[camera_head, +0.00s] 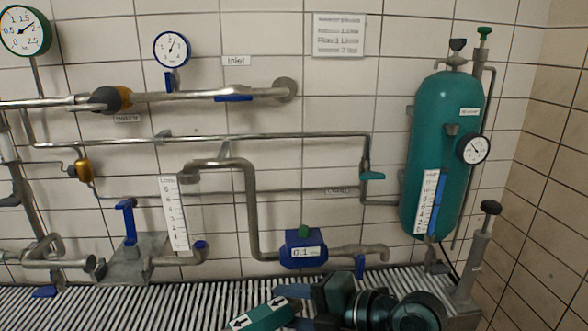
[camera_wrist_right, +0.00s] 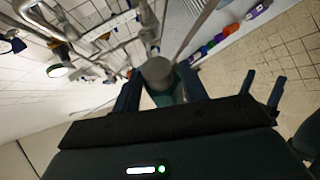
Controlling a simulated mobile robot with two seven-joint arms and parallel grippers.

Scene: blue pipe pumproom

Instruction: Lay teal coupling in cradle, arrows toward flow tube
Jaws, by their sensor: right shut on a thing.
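The teal coupling (camera_head: 265,316) is at the bottom of the head view, tilted, with black arrows on white labels that seem to point left. My right gripper (camera_head: 285,304) is shut on it. In the right wrist view, the coupling's round grey end (camera_wrist_right: 158,72) shows between the two fingers (camera_wrist_right: 162,92). A scaled white flow tube (camera_head: 174,213) stands on the wall side, left of centre. A grey metal block (camera_head: 140,262) with a blue handle, between pipe ends, looks like the cradle; its seat cannot be made out. My left gripper is not in view.
A ribbed grating (camera_head: 130,302) runs along the front. A blue meter box (camera_head: 303,250) and bent pipe (camera_head: 252,215) stand behind the gripper. A teal tank (camera_head: 440,150) and a black-knobbed post (camera_head: 478,250) are at the right. Part of the grating left of the coupling is clear.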

